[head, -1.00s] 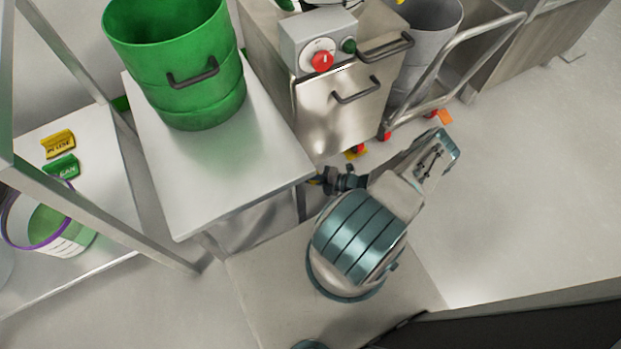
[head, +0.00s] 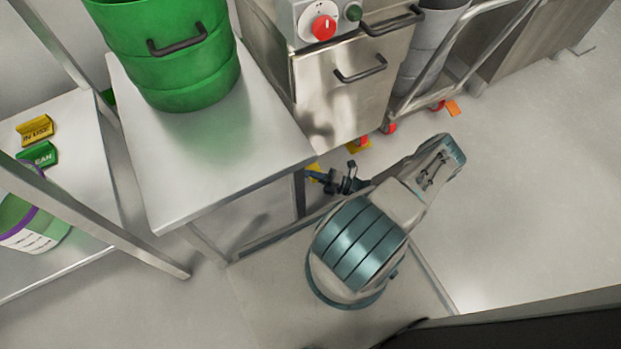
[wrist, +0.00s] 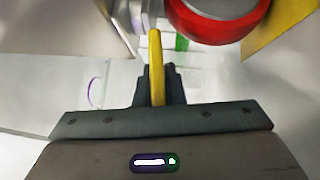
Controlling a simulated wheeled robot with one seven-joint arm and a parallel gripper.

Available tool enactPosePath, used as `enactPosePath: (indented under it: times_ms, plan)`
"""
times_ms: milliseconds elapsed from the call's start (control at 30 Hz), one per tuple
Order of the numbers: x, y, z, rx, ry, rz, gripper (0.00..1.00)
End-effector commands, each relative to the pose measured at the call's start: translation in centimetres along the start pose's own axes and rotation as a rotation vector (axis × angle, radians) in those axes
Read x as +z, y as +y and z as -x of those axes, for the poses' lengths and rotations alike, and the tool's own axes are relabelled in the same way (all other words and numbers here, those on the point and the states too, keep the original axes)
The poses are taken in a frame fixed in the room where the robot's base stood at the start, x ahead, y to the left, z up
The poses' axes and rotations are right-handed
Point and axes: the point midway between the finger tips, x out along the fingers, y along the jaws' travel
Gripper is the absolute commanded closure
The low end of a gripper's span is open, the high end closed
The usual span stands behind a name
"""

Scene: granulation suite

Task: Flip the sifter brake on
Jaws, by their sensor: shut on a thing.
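The sifter is a steel cabinet (head: 345,95) on casters with red wheels, at the top middle of the head view. Its brake lever is a thin yellow bar (wrist: 155,60), standing upright in the wrist view beside a red caster wheel (wrist: 215,18). My gripper (wrist: 157,90) is shut on this yellow lever, with its dark fingers around the lower part. In the head view my gripper (head: 328,178) is low by the table leg, with a bit of yellow (head: 313,170) at its fingertips. The caster there is hidden by the table.
A steel table (head: 215,150) bearing a green drum (head: 170,60) stands left of my arm, close to it. Another caster with a yellow piece (head: 360,145) is right of my gripper. A trolley (head: 470,65) stands at upper right. Floor at right is clear.

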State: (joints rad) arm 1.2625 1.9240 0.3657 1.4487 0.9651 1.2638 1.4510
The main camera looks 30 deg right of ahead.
Motion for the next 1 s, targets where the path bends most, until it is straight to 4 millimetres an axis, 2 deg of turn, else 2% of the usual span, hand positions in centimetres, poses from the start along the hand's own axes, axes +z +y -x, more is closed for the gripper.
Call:
enactPosePath:
  times_ms: [33,333,833,867,1000]
  plan:
    - [0.07,-0.48,0.08,0.016,-0.002,0.018,1.0]
    - [0.13,-0.46,0.01,0.09,-0.002,0.094,1.0]
    - [0.16,-0.49,0.02,0.103,-0.003,0.108,1.0]
    - [0.16,-0.49,0.02,0.103,-0.003,0.108,0.82]
    - [0.13,-0.48,0.01,0.103,-0.002,0.107,0.82]
